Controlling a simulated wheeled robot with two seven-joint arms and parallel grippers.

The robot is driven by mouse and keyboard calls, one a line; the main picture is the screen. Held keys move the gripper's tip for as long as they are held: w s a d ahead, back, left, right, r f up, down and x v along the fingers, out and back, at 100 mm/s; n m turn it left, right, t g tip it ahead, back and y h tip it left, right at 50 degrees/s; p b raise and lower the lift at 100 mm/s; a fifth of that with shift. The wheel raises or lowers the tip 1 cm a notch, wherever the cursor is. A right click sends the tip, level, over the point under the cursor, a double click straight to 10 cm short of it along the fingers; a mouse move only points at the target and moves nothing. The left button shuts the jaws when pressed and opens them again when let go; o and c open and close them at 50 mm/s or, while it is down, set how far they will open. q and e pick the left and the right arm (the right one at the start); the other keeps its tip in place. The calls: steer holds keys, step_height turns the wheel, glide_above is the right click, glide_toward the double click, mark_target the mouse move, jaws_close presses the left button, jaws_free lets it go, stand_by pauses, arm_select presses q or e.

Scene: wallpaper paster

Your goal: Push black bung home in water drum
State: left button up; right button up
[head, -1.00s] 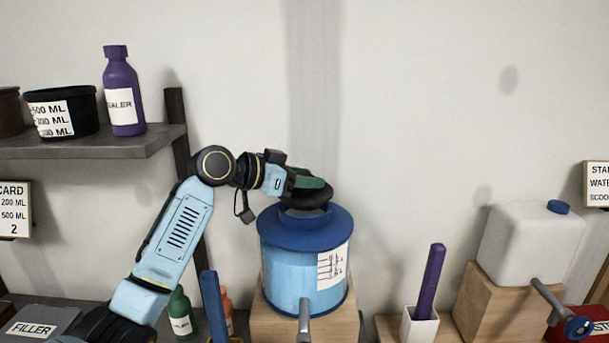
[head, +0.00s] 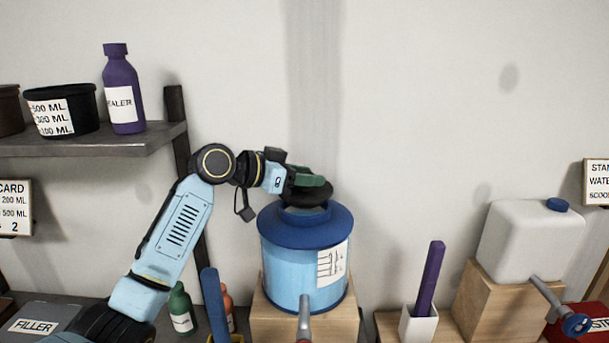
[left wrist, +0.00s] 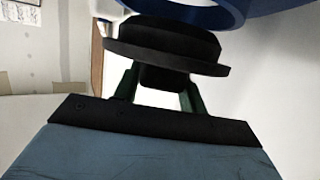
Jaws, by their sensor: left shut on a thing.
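The water drum (head: 303,270) is light blue with a dark blue top and raised neck, standing on a wooden block. My left gripper (head: 308,181), with green fingers, reaches in from the left above the neck. It is shut on the black bung (head: 309,195), which sits over the drum's mouth. In the left wrist view, the fingers grip the narrow knob of the bung (left wrist: 165,50), and its wide flange is slightly tilted. The blue drum rim (left wrist: 195,12) shows beyond it. My right gripper is not in view.
A white jug (head: 530,243) with a blue cap stands on a wooden block at right. A white cup (head: 419,324) holds a purple stick. Green (head: 181,311) and orange bottles stand left of the drum. A shelf (head: 90,142) with a purple bottle is at upper left.

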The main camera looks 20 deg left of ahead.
mark_target(295, 189)
arm_select(q)
steer(key=shift+p, duration=0.35)
stand_by(0.7)
steer(key=shift+f+b, duration=0.85)
steer(key=shift+f, duration=0.8)
steer(key=o, duration=1.1)
steer(key=b+v, duration=0.2)
steer(key=v, duration=1.1)
steer(key=shift+s+a+r, duration=0.1)
steer(key=shift+a+r, duration=0.05)
